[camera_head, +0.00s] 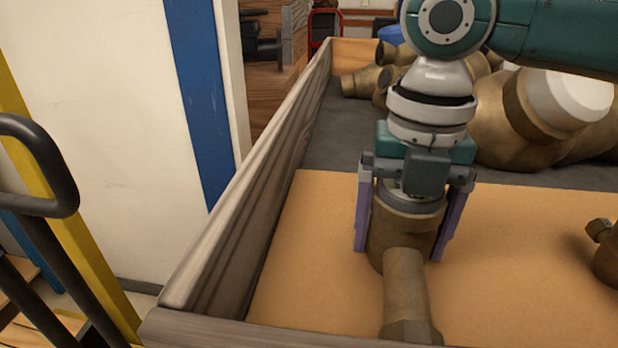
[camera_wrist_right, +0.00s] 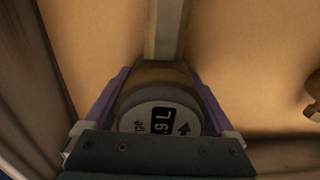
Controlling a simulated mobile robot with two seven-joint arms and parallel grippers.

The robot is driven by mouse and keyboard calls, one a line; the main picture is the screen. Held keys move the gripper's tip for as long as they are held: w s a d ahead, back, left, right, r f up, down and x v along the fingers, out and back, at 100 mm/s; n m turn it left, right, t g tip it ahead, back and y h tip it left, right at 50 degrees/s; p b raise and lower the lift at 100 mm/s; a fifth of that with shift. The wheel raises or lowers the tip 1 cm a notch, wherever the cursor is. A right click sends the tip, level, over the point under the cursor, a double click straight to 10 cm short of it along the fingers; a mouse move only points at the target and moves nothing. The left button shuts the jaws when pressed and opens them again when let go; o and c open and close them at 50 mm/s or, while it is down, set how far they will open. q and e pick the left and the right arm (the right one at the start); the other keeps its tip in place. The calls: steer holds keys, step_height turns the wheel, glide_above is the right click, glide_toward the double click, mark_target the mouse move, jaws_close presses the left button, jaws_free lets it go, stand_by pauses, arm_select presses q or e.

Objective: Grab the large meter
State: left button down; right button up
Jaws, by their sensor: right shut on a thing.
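The large meter (camera_head: 404,243) is a brass-brown body with a pipe end pointing toward the front of the bin. It lies on the tan board near the left wall. My right gripper (camera_head: 402,243) comes down from above with its purple fingers on either side of the meter body, shut on it. In the right wrist view, the meter's round grey face (camera_wrist_right: 160,119) with a black label reading "19 L" or similar and an arrow sits between the purple fingers of my right gripper (camera_wrist_right: 158,100). My left gripper is not in view.
A wooden wall (camera_head: 255,200) stands close on the left, and a front edge (camera_head: 250,333) runs along the bottom. Several large brass meters (camera_head: 510,125) lie behind on the dark floor. Another brass part (camera_head: 606,255) is at the right edge. The tan board (camera_head: 520,260) is clear between.

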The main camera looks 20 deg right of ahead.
jaws_close()
steer(key=shift+r, duration=0.15)
stand_by(0.4)
